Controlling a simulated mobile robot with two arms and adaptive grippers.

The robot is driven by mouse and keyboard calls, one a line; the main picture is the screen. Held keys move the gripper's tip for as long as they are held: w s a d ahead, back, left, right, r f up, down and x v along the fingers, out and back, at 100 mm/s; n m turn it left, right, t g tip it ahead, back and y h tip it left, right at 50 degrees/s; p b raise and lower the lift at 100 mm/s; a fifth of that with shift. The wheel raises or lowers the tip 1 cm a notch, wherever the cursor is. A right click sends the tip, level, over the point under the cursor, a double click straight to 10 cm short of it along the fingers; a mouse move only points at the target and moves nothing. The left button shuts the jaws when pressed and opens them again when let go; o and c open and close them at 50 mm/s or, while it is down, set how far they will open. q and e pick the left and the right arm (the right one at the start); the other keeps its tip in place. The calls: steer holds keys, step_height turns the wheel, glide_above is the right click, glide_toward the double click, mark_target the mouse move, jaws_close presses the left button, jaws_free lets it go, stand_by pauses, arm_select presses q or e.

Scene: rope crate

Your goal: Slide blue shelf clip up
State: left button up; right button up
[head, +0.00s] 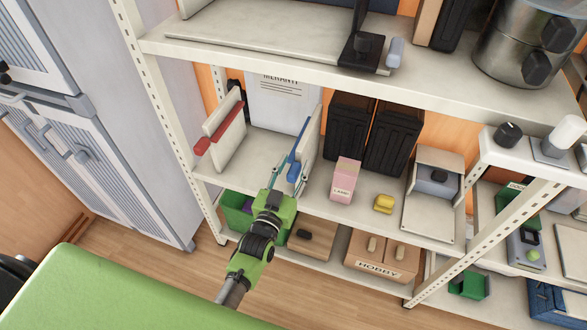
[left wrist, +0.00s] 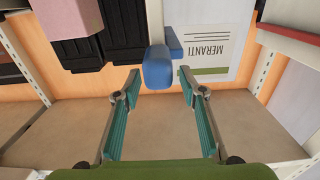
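The blue shelf clip (head: 294,168) is on the front edge of a white upright panel (head: 311,138) on the middle shelf, with a blue strip running back from it. In the left wrist view the clip (left wrist: 158,70) shows as a rounded blue block, centred beyond my fingertips. My left gripper (head: 286,176) is open in front of the clip, its teal-padded fingers (left wrist: 158,90) spread to either side. I see no finger touching the clip; the exact gap in depth is hard to tell. My right gripper is not in view.
A red-edged white panel (head: 222,132) stands to the left. A pink box (head: 345,180), yellow item (head: 383,203) and black containers (head: 392,135) are to the right. A white MERANTI-labelled bag (head: 285,100) is behind. The upper shelf (head: 300,62) overhangs; a HOBBY box (head: 383,256) is below.

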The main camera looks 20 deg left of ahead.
arm_select(q)
steer(key=shift+s+f, duration=0.1)
steer(key=shift+f, duration=0.1)
steer(key=shift+s+f, duration=0.15)
steer(key=shift+s, duration=0.05)
steer(key=s, duration=1.1)
steer(key=shift+s+a, duration=0.2)
steer(key=shift+s, duration=0.1)
steer(key=s+d+f+g, duration=0.1)
steer(key=s+f+g, duration=0.25)
steer(key=f, duration=0.65)
steer(key=s+f+m+g+h, duration=0.15)
steer(key=s+f, duration=0.35)
steer(key=f, duration=0.5)
steer(key=s+d+f+g+y, duration=0.1)
steer(key=s+f+g, duration=0.3)
steer(key=f, duration=0.6)
steer(key=s+a+f+g, duration=0.2)
steer(key=s+f, duration=0.3)
steer(key=s, duration=0.3)
steer(key=s+a+f+g, duration=0.3)
steer(key=s+f, duration=0.2)
steer(key=s, duration=0.4)
steer(key=s+a+f+g+y, duration=0.1)
steer(key=s+a+f+g, duration=0.1)
steer(key=s+f, duration=0.3)
steer(key=s+g, duration=0.1)
steer(key=s, duration=0.3)
steer(key=shift+a+f, duration=0.2)
steer(key=shift+a, duration=0.15)
